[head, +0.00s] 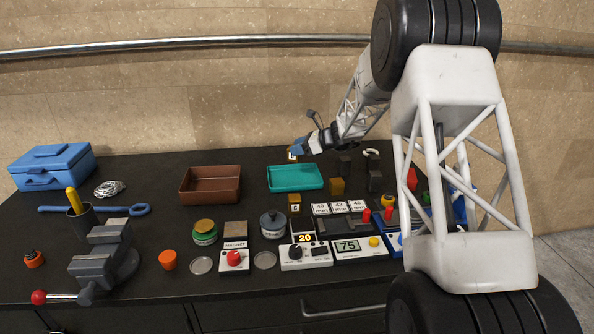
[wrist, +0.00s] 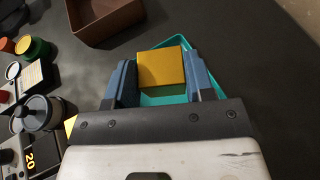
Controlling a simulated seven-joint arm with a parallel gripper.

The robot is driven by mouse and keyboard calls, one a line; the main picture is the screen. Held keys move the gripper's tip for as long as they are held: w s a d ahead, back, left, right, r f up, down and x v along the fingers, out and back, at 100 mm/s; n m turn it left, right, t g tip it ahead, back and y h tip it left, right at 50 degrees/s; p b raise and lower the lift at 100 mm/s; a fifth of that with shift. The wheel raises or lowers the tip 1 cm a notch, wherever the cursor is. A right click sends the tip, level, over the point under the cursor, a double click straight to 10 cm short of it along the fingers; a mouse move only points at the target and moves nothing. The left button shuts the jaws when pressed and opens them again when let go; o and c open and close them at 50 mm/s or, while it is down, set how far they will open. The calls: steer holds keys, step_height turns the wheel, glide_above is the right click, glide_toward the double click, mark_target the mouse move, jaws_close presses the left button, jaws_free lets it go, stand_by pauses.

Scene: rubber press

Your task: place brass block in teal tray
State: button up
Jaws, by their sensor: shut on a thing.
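A brass block (wrist: 162,68) sits between the two blue fingers of my gripper (wrist: 161,82), which is shut on it. In the head view my gripper (head: 297,150) holds the block (head: 292,156) up in the air, above and toward the back of the teal tray. The teal tray (head: 296,178) is a shallow open box on the black table. In the wrist view parts of the tray (wrist: 263,46) show beneath the block and around the fingers. Its inside, where visible in the head view, looks empty.
A brown tray (head: 211,185) stands left of the teal one. Right of it are a brass-coloured cube (head: 336,187) and dark blocks (head: 376,182). In front are number cards (head: 338,208), a lidded grey pot (head: 272,225) and instruments (head: 360,247). A vise (head: 100,258) stands at left.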

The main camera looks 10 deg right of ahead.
mark_target(299, 158)
steer(key=shift+f, duration=2.25)
steer(key=shift+f, duration=1.9)
steer(key=shift+f, duration=0.15)
steer(key=o, duration=1.2)
steer(key=shift+r+v, duration=0.1)
steer(key=shift+v, duration=2.9)
steer(key=shift+r+v, duration=0.15)
steer(key=shift+v, duration=2.9)
steer(key=shift+a, duration=0.1)
